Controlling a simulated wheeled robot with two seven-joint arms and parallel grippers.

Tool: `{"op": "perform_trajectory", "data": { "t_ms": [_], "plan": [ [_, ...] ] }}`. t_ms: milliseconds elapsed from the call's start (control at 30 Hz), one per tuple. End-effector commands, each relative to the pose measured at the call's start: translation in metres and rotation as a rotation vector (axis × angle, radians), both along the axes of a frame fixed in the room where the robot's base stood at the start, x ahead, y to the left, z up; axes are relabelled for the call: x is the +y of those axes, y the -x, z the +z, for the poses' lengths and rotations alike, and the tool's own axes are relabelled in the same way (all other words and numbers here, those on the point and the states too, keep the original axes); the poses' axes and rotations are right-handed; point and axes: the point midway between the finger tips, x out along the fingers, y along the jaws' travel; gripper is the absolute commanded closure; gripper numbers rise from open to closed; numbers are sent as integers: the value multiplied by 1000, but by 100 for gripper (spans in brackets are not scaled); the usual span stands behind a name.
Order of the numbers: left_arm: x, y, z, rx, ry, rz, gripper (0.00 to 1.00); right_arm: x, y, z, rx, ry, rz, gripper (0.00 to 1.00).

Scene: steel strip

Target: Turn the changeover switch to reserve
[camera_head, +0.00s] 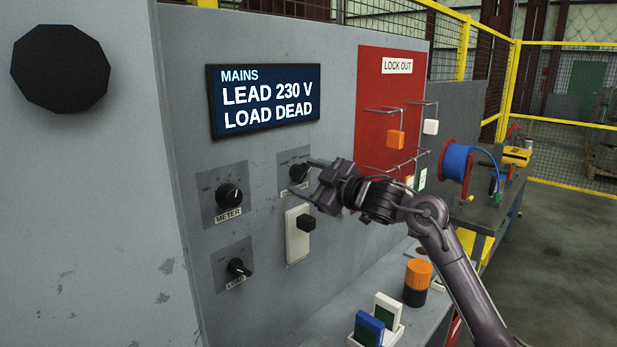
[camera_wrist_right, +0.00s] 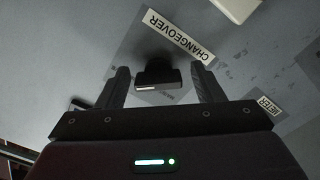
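The changeover switch (camera_head: 298,170) is a black knob on a grey plate on the steel panel, partly hidden by my right gripper. In the right wrist view the knob (camera_wrist_right: 157,76) has a white mark at one end, and its CHANGEOVER label (camera_wrist_right: 180,36) appears upside down. My right gripper (camera_head: 304,177) is at the switch, pointing at the panel. In the right wrist view its fingers (camera_wrist_right: 160,70) are open, one on each side of the knob, with a gap on both sides. I cannot tell which position the knob points to. My left gripper is not in view.
The display (camera_head: 265,98) reads MAINS, LEAD 230 V, LOAD DEAD. The METER knob (camera_head: 229,194) and LOAD knob (camera_head: 238,267) are left of the switch. A red lock-out board (camera_head: 375,100) with hooks is to the right.

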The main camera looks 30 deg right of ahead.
Motion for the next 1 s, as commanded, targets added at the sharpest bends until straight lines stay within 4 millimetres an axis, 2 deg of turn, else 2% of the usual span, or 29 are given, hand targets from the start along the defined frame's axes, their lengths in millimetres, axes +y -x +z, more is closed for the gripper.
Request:
{"op": "perform_trajectory", "data": {
  "t_ms": [367,800,1000],
  "plan": [
    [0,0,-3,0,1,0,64,-2,4,2,-6,1,-2,33],
    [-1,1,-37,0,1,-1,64,-24,65,-2,-5,2,-3,33],
    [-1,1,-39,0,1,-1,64,-27,74,1,-4,0,-1,33]
  ]
}}
